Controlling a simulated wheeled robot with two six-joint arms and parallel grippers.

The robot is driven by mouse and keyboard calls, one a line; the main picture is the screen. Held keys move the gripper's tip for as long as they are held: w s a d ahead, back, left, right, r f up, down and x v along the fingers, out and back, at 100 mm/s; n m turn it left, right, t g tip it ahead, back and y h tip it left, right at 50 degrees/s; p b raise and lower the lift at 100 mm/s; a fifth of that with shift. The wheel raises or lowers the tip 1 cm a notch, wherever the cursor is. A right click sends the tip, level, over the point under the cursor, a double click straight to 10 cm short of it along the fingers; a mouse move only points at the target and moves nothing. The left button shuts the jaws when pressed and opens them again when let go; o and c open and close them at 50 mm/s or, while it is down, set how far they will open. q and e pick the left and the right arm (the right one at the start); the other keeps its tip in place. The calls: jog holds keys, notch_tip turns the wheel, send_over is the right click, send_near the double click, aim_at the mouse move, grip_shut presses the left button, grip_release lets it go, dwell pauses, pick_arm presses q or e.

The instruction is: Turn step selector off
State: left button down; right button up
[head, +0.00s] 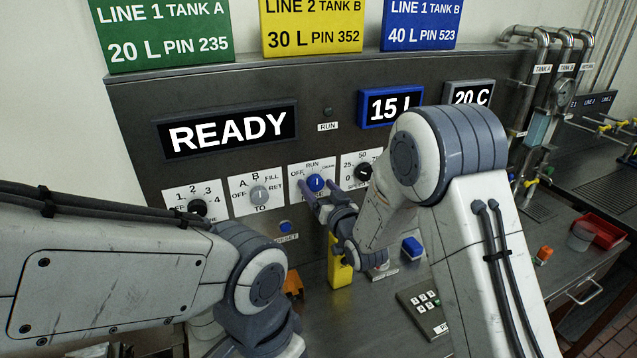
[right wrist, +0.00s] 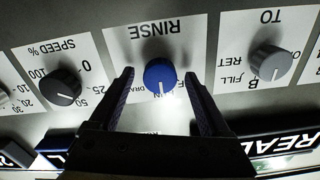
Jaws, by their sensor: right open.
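The leftmost dial has a black knob (head: 196,208) on a white plate marked OFF, 1, 2, 3, 4. My left arm covers its lower part, so its name and the knob's setting cannot be read. A blue knob (head: 316,183) sits on the plate marked OFF, RUN, DRAIN, and the right wrist view reads RINSE there. In that view the blue knob (right wrist: 160,76) has its white pointer toward RUN. My right gripper (head: 322,195) is open, with one finger on each side of the blue knob and gaps visible. My left gripper's jaws are out of view.
A grey TO knob (head: 260,195) and a black SPEED % knob (head: 362,173) flank the blue one. A READY display (head: 228,131) is above. A blue RESET button (head: 285,227), a yellow block (head: 338,272) and a keypad (head: 424,303) are below.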

jog(key=shift+w, duration=0.1)
grip_shut()
jog(key=shift+f+n+b, duration=0.15)
jog(key=shift+n+b, duration=0.35)
jog(key=shift+b, duration=0.45)
jog(key=n+b, duration=0.7)
jog(key=b, duration=0.3)
jog(key=shift+n+b, duration=1)
jog(key=shift+b, duration=0.1)
grip_release()
